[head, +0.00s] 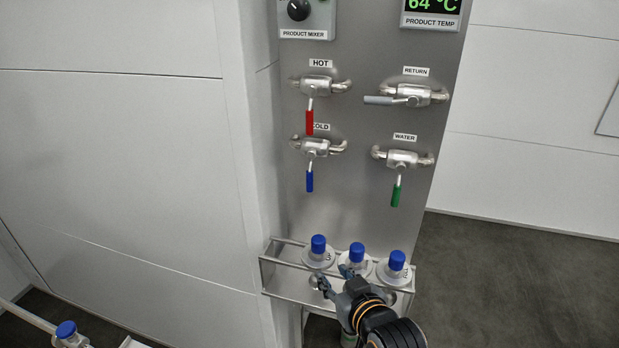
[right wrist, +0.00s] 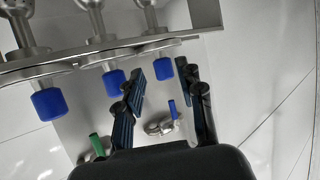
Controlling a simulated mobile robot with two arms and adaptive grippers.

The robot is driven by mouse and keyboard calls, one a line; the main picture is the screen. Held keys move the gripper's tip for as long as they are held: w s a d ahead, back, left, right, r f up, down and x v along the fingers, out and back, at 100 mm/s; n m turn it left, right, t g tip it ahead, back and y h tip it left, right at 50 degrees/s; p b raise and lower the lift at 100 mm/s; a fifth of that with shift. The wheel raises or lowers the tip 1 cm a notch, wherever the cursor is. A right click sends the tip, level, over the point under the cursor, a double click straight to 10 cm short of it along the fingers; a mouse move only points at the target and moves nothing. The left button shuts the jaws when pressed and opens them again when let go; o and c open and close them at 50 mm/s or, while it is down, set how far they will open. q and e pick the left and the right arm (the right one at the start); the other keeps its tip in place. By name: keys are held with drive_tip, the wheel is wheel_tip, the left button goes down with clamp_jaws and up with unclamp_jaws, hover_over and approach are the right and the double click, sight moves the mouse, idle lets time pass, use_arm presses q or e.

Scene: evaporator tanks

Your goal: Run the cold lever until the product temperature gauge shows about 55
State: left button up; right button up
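The cold lever (head: 310,181) has a blue handle hanging straight down below its valve (head: 317,147), under the COLD label. In the right wrist view the blue handle (right wrist: 172,108) shows small, between the fingers but beyond them. The product temperature gauge (head: 432,8) at the top right reads 64 °C in green digits; its top is cut off. My right gripper (head: 332,278) is in front of the bottle rack, well below the cold lever. In the right wrist view its fingers (right wrist: 160,72) are apart with nothing held. My left gripper is not in view.
A metal rack (head: 283,291) juts from the panel below the levers, holding three blue-capped bottles (head: 357,252) near my right gripper. The red hot lever (head: 309,121) hangs just above the cold valve. The green water lever (head: 396,195) hangs to the right; the grey return lever (head: 379,100) lies horizontal.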

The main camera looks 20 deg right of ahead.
sight(311, 180)
drive_tip(key=w+r+t, duration=0.5)
drive_tip(key=w+r, duration=0.1)
drive_tip(key=r, duration=0.6)
drive_tip(key=shift+m, duration=0.4)
drive_tip(key=w+p, duration=0.1)
drive_tip(key=w, duration=0.3)
drive_tip(key=w+p, duration=0.1)
drive_tip(key=w, duration=0.4)
drive_tip(key=w+p, duration=0.1)
drive_tip(key=w, duration=0.3)
drive_tip(key=shift+w+d+f, duration=0.1)
drive_tip(key=shift+w+d, duration=0.1)
drive_tip(key=shift+d, duration=0.05)
clamp_jaws()
